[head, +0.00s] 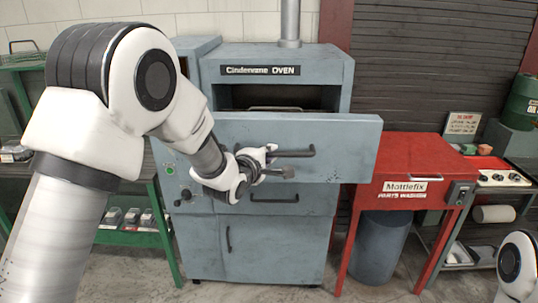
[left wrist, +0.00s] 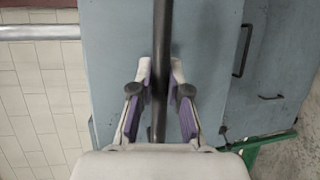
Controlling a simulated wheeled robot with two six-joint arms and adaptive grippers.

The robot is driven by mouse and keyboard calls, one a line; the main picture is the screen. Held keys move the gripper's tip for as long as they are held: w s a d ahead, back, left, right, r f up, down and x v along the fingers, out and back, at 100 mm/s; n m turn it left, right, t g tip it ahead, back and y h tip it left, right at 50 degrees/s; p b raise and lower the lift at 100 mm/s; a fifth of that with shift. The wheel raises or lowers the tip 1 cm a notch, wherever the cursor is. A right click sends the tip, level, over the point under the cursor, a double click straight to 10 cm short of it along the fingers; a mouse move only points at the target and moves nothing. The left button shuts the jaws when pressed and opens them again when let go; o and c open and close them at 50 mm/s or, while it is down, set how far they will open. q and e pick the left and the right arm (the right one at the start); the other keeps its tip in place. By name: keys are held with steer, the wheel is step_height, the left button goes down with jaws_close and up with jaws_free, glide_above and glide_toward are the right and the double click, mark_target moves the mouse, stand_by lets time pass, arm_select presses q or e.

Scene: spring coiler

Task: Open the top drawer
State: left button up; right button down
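The blue-grey oven (head: 340,80) stands in the middle of the head view. Its wide top drawer front (head: 345,135) stands out toward me from the body, with a dark opening above and behind it. The drawer's dark bar handle (head: 300,153) is on that front. My left gripper (head: 278,163) is at the handle's left part. In the left wrist view the handle (left wrist: 161,35) runs between the two purple-padded fingers (left wrist: 161,85), which close in on it from both sides. My right gripper is out of view; only a white part of my right arm shows at lower right.
A lower drawer handle (head: 275,198) and a door with an upright handle (head: 228,238) are below. A red parts washer (head: 425,155) stands close on the right, a green shelf (head: 135,238) on the left. Free floor lies in front.

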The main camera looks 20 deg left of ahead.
arm_select(q)
steer(key=shift+o, duration=1.4)
steer(key=v, duration=1.2)
steer(key=shift+w+d+f, duration=0.1)
steer(key=shift+f, duration=0.05)
